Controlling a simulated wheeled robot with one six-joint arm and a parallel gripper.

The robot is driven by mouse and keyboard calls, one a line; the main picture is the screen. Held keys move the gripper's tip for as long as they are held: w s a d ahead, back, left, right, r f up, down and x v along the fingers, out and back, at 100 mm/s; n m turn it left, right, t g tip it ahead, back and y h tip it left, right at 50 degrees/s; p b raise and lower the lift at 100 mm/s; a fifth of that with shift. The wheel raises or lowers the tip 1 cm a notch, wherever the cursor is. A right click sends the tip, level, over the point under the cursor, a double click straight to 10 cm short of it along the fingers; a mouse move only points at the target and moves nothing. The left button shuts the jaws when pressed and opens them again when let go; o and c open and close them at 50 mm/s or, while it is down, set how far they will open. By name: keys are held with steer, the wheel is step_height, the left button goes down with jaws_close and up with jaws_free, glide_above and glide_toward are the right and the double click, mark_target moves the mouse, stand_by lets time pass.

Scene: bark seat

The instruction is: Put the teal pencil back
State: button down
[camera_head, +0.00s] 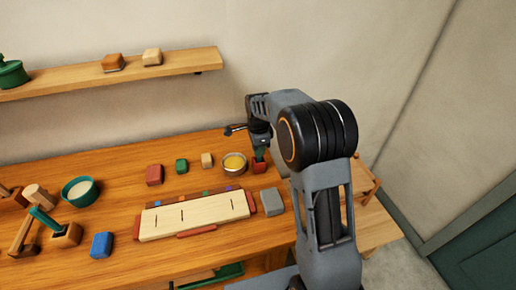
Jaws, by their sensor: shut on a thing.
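My gripper (260,148) is at the back right of the table, pointing down just above a small dark red block-shaped holder (259,168). It is shut on a small dark greenish thing, seemingly the teal pencil (261,155). Most of that thing is hidden by the jaws, and I cannot tell whether its lower end is inside the red holder or only above it. Far left, a thicker teal stick (42,218) leans out of a wooden block (67,236).
A yellow-filled bowl (235,164) stands close left of my gripper. A pale board (195,215) with red edges lies in front, a grey block (272,201) at its right. Red (154,175), green (181,166) and blue (102,245) blocks and a teal bowl (80,191) stand left.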

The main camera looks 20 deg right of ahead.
steer(key=shift+f, duration=0.1)
steer(key=c, duration=1)
jaws_free()
step_height(320, 180, up, 14)
steer(key=shift+f, duration=0.1)
